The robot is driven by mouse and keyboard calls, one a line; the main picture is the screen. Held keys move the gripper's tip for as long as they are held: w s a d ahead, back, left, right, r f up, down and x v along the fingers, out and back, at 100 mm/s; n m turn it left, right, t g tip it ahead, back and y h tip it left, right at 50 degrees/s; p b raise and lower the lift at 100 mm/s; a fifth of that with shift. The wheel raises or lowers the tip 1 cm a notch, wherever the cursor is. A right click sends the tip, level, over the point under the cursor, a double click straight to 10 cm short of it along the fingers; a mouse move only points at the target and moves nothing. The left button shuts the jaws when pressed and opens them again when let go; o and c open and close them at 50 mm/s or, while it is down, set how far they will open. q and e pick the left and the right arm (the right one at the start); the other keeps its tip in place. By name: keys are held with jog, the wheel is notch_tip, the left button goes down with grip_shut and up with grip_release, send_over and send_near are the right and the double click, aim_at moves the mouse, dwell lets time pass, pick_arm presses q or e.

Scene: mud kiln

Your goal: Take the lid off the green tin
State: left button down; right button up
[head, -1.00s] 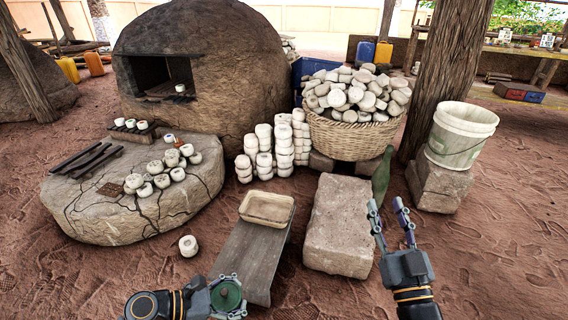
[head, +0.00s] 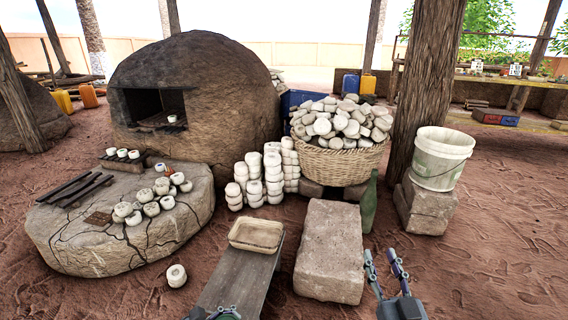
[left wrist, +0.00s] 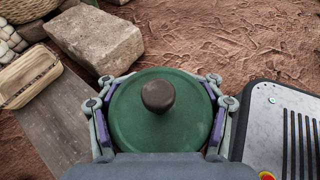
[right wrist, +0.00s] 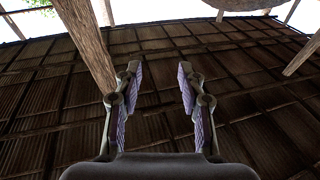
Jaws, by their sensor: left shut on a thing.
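The green tin (left wrist: 140,118) shows from above in the left wrist view, with its round green lid and a dark brown knob (left wrist: 158,96) in the middle. The lid sits in place over the tin, and the body below is hidden. My left gripper (left wrist: 158,104) is shut on the tin, one finger on each side of it. I cannot tell how much of the fingers bears on the lid rim. In the head view only a sliver of the left gripper (head: 226,313) shows at the bottom edge. My right gripper (head: 384,262) is open and empty, also in the right wrist view (right wrist: 157,68).
A grey plank bench (head: 236,287) with a shallow tan tray (head: 257,246) stands ahead. Beside it are a stone block (head: 330,262), a green bottle (head: 369,205) and a white bucket (head: 440,158) on blocks. A small white pot (head: 176,275) lies on the ground. The right side is open ground.

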notch_tip(320, 180, down, 12)
jog(key=s+g, duration=0.2)
jog(key=g, duration=0.3)
jog(key=shift+s+a, duration=0.2)
jog(key=shift+s, duration=0.05)
